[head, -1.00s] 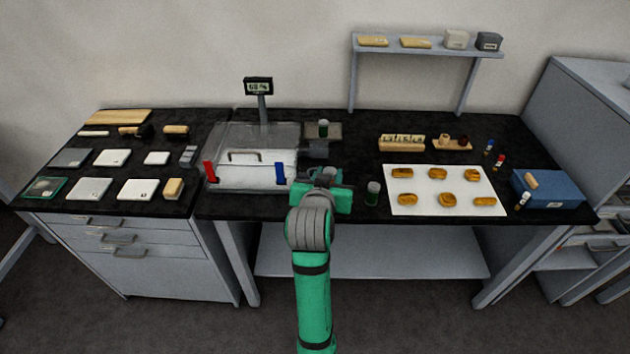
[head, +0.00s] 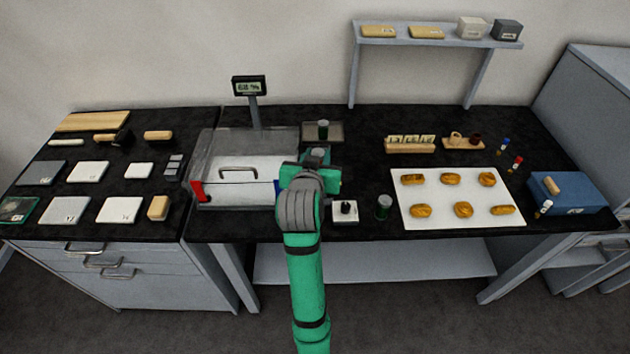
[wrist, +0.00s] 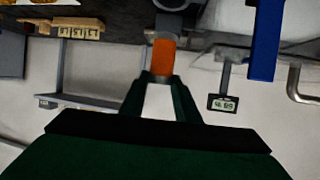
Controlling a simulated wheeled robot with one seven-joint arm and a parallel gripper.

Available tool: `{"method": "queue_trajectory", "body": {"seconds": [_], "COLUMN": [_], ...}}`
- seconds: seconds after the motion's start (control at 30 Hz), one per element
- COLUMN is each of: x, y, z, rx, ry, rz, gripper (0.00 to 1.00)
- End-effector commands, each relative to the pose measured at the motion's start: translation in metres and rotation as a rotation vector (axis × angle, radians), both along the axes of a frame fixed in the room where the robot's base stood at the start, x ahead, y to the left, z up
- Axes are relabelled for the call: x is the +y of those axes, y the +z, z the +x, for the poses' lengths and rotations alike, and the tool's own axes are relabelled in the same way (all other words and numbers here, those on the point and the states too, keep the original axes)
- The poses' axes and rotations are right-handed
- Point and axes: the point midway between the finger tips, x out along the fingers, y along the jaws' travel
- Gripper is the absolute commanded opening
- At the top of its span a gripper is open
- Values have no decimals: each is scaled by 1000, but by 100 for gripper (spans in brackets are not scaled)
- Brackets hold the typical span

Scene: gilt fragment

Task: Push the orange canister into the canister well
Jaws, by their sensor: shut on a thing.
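The orange canister (wrist: 163,57) shows in the wrist view, upright in the picture, with its lower end between the fingertips. My gripper (wrist: 160,80) is shut on it. A grey round fitting (wrist: 172,5) lies just beyond the canister's far end, cut off by the picture's top; it may be the canister well, but I cannot tell whether they touch. In the head view my gripper (head: 318,160) is over the bench, right of the clear-lidded box (head: 243,160). The canister is hidden there behind my arm.
A display (head: 249,87) rises behind the box. A white block with a black knob (head: 345,212) and a dark jar (head: 383,206) stand right of my arm. A white sheet with gold pieces (head: 408,187) lies farther right.

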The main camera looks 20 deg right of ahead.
Motion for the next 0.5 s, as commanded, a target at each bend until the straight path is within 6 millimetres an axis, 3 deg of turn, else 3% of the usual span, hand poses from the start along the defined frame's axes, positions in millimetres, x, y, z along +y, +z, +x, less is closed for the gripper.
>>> {"method": "queue_trajectory", "body": {"seconds": [0.2, 0.5], "x": [0, 0], "y": [-39, -69], "z": [-1, -1], "rx": [4, 5], "ry": [-1, 0], "rz": [1, 3], "gripper": [6, 3]}}
